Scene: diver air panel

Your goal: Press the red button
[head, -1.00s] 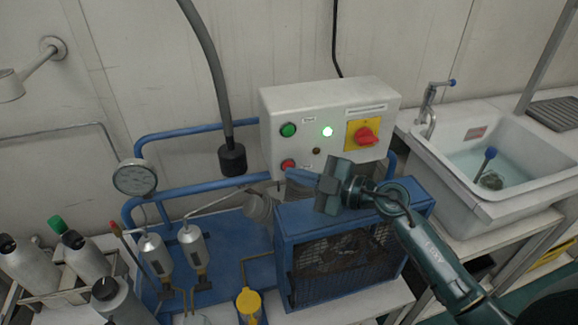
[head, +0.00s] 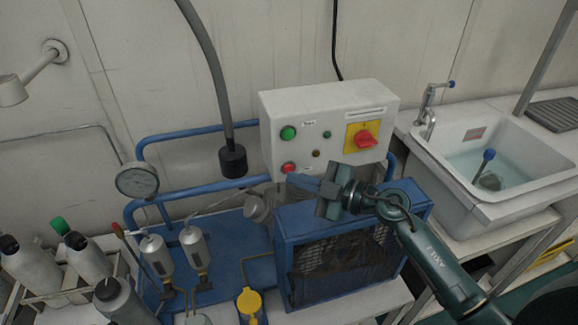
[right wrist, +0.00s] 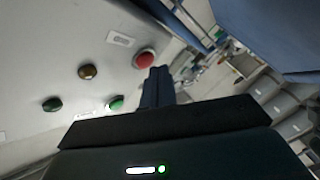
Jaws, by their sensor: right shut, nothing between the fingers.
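The red button (head: 288,168) is a small round knob at the lower left of the white control box's front. It also shows in the right wrist view (right wrist: 144,58), just left of the fingertips. My right gripper (head: 290,179) is shut and empty. Its tips are just below the red button in the head view, with a small gap visible in the right wrist view (right wrist: 158,70). The white control box (head: 330,100) also carries a green button (head: 288,132), an unlit small green lamp (head: 327,135), a brown lamp (head: 316,153) and a red rotary switch (head: 365,139) on yellow.
A blue compressor frame (head: 300,285) stands below the box, under my right arm. A pressure gauge (head: 137,180) and a hanging grey hose (head: 208,60) are to the left. A sink (head: 480,210) is at the right. Several cylinders stand at lower left.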

